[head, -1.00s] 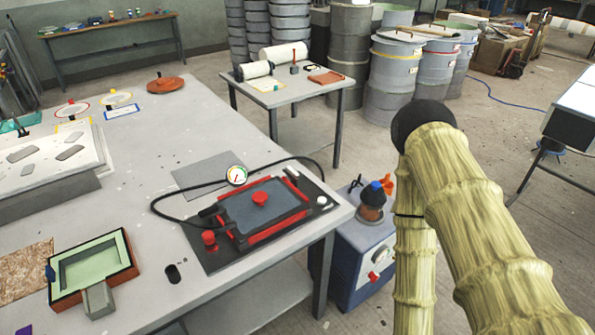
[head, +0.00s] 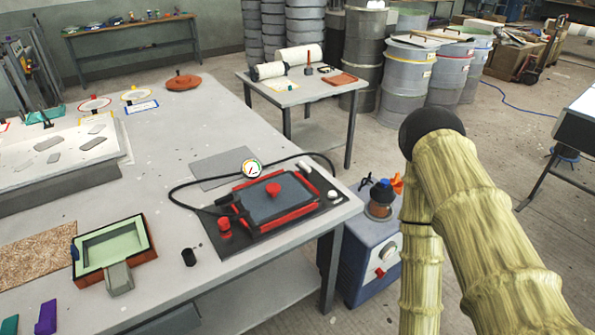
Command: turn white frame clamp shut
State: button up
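A red-edged frame (head: 275,203) with a grey panel and a red knob (head: 273,190) on top lies on a dark mat (head: 228,245) at the table's right end. A small white knob (head: 332,195) sits at the mat's right edge, and a short white piece (head: 304,166) stands by the frame's far right corner. I cannot tell which of these is the white frame clamp, nor whether it is turned shut. Another red knob (head: 224,227) stands at the frame's left. My sleeved arm is at the right, clear of the frame. My gripper is not in view.
A round gauge (head: 252,168) and black hose lie behind the frame. A blue-grey machine (head: 365,260) stands beside the table's right end. The table's (head: 190,120) far middle is mostly clear.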

aim_at(306, 170)
jog(key=u, duration=0.25)
jog(key=k, duration=0.2)
jog(key=z, duration=0.8)
jog(key=i, duration=0.55)
jog(key=u, duration=1.5)
